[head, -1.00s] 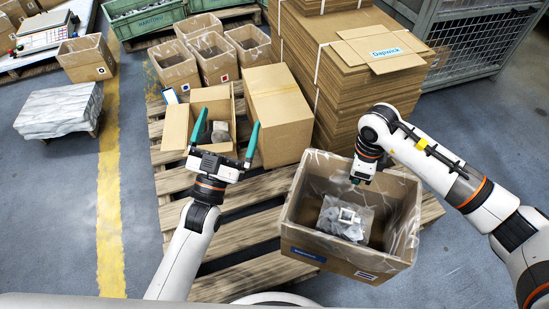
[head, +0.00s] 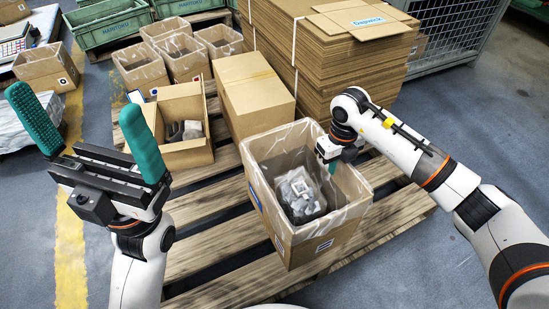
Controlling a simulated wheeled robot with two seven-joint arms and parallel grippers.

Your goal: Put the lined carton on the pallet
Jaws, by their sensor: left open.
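The lined carton (head: 318,243) is an open brown box with a clear plastic liner and grey parts in a bag inside. It is over the front right slats of the wooden pallet (head: 205,243); I cannot tell if its base touches them. My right gripper (head: 331,163) is at the carton's back right rim, one teal finger inside the wall and the other hidden, and appears shut on that wall. My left gripper (head: 90,130) is open and empty at the left, its teal fingers wide apart, away from the carton.
A closed carton (head: 255,95) and an open carton with grey parts (head: 185,152) stand on the pallet behind. A tall stack of flat cardboard (head: 330,60) is at the back. Several lined boxes (head: 140,65) stand farther back. Slats at the front left are bare.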

